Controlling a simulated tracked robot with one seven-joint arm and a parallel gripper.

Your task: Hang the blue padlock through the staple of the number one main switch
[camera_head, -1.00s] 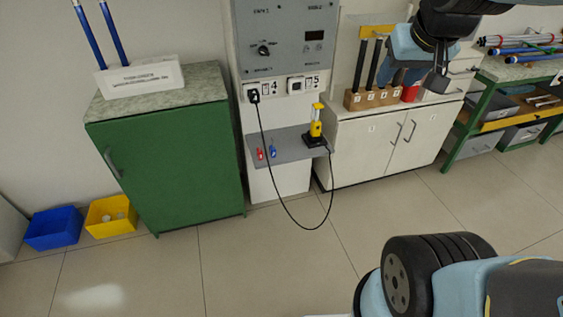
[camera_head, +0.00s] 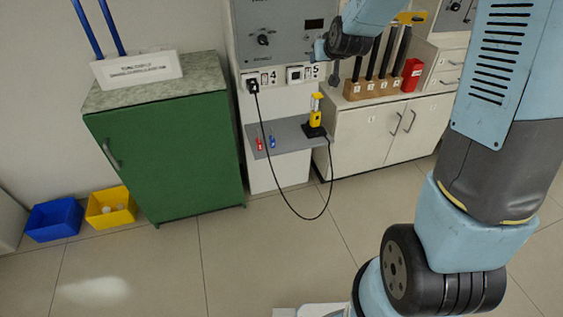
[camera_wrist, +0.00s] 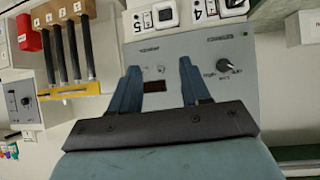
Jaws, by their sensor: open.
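The blue padlock (camera_head: 271,142) is small and lies on the grey shelf (camera_head: 292,137), just right of a red padlock (camera_head: 259,144). My gripper (camera_head: 320,50) is in front of the right part of the grey switch panel (camera_head: 285,25), above the shelf and well apart from the padlock. In the wrist view my gripper (camera_wrist: 158,82) is open with nothing between its two blue fingers. The same panel (camera_wrist: 205,50) shows there upside down behind them, with a black rotary knob (camera_wrist: 223,64). The panel lettering is too small to read, and I cannot make out a staple.
A yellow-and-black device (camera_head: 315,118) stands on the shelf's right end. A black cable (camera_head: 288,204) loops from a socket below the panel. A green cabinet (camera_head: 168,150) is at left, a white cabinet (camera_head: 370,135) with upright black rods at right. The floor between is clear.

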